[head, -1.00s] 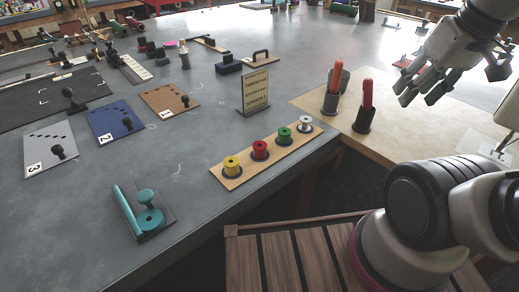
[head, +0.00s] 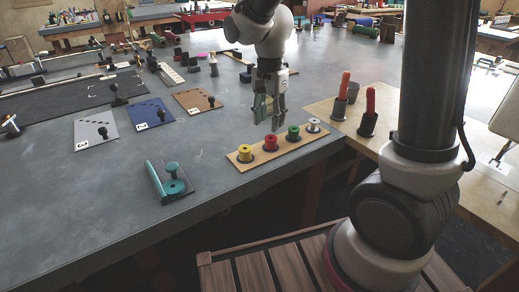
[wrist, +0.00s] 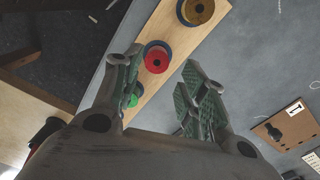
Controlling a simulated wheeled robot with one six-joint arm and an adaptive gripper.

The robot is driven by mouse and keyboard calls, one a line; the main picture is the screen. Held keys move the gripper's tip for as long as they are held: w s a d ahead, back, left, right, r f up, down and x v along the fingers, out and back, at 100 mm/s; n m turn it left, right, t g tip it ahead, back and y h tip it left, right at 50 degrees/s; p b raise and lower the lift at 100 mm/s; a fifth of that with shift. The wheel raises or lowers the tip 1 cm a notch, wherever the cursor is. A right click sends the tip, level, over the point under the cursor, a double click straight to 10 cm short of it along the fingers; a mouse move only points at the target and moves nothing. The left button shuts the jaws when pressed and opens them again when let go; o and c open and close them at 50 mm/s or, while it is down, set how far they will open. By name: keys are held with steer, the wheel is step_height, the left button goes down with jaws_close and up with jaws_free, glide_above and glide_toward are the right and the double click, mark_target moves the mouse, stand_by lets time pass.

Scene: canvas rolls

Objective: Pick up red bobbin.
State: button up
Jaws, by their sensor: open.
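The red bobbin (head: 270,143) stands upright in a row of bobbins on a light wooden strip (head: 264,156), near the table's front edge. It sits between a yellow bobbin (head: 245,152) and a green bobbin (head: 293,132), with a white bobbin (head: 314,125) at the right end. My gripper (head: 276,126) points down above and just behind the row, open and empty. In the wrist view the red bobbin (wrist: 157,58) shows beyond the fingertips, roughly between the open green-padded fingers (wrist: 163,62). The green bobbin (wrist: 132,100) is partly hidden by a finger there.
A teal fixture (head: 172,182) is at the front left. Numbered boards, such as the brown one (head: 197,101), lie left of my gripper. Bare grey table lies between.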

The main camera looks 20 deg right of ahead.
mark_target(270, 148)
steer(key=shift+w+f+m, duration=0.1)
steer(key=shift+f+m, duration=0.1)
steer(key=shift+m, duration=0.6)
steer(key=f, duration=0.7)
steer(key=shift+d+f, duration=0.25)
steer(key=shift+d, duration=0.05)
steer(key=c, duration=0.6)
